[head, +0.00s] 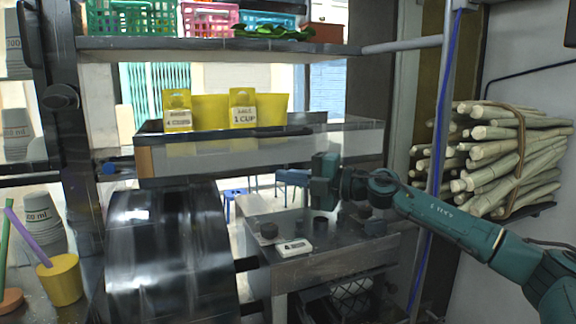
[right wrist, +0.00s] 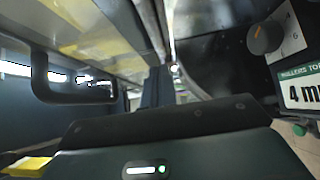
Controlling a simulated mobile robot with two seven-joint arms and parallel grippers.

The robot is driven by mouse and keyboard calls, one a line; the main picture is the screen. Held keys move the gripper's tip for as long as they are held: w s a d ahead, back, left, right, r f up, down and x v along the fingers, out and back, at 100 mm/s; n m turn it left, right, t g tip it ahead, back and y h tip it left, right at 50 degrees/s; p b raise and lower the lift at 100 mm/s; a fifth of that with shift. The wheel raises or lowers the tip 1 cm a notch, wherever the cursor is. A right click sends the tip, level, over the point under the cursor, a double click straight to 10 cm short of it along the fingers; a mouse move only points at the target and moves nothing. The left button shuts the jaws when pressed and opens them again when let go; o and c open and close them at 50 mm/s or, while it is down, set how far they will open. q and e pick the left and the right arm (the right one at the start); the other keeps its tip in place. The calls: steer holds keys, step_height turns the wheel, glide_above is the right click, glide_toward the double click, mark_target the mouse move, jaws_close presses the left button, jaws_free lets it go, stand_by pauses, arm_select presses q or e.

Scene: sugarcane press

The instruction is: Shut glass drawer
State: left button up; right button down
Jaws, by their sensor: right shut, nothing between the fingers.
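The glass drawer (head: 235,157) is a long, shallow box with a pale glassy front and dark rims, in the middle of the head view. Yellow packs (head: 210,108) stand at its top, two with printed cards. How far it stands open is hard to tell. My right gripper (head: 324,168) is shut and empty, its tip up against or just before the lower front of the drawer, right of its middle. Contact cannot be made out. In the right wrist view a glassy panel (right wrist: 105,38) runs close above my gripper. My left gripper is out of view.
A shiny metal drum (head: 170,255) stands below the drawer at left. A counter under my right gripper holds dark knobs and a small white display (head: 293,248). Bundled cane (head: 510,150) is at right, beyond a post with a blue cable. A yellow cup (head: 60,280) stands at lower left.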

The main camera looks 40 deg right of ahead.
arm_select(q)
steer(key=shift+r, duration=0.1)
arm_select(e)
steer(key=shift+w, duration=0.3)
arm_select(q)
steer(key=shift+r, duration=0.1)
